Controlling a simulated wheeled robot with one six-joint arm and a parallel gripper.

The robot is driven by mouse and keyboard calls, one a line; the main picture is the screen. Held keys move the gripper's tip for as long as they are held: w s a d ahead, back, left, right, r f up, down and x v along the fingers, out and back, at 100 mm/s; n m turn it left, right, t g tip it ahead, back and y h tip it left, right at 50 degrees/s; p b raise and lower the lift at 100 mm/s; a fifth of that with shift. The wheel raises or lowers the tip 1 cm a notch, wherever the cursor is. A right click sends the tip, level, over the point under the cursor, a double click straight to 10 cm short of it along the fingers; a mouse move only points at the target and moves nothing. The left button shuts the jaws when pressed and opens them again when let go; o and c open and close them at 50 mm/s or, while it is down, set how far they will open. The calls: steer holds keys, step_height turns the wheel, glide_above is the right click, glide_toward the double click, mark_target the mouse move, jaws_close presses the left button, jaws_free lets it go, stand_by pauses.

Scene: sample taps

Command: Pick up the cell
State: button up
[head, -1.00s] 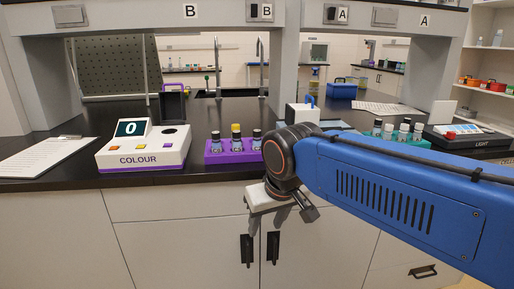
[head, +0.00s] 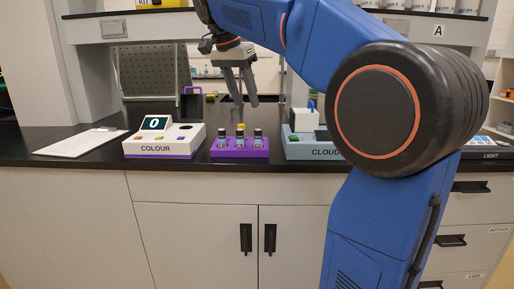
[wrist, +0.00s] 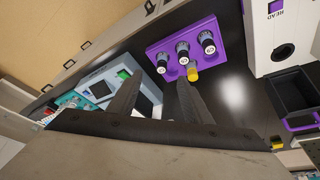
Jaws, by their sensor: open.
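A purple rack (head: 240,153) stands on the dark bench. It holds three dark-capped cells in a row: left (head: 222,139), middle (head: 240,142) and right (head: 258,140). A yellow-capped item (head: 240,127) shows just behind the middle one. My gripper (head: 246,104) is open and empty, pointing down above and behind the rack. Its fingers (wrist: 158,92) are apart from the cells.
A white COLOUR unit (head: 163,142) reading 0 stands left of the rack, with a dark open lid behind. A grey CLOUD unit (head: 300,149) stands to the right, partly hidden by my arm. A clipboard (head: 82,143) lies far left. Shelf posts frame the bench.

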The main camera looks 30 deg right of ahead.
mark_target(256, 130)
steer(key=shift+m, duration=0.6)
steer(key=x, duration=1)
steer(key=w+d+x, duration=0.1)
steer(key=x, duration=0.4)
steer(key=shift+w+d+f, duration=0.1)
steer(key=shift+d, duration=0.1)
steer(key=shift+c, duration=0.7)
steer(key=c, duration=0.8)
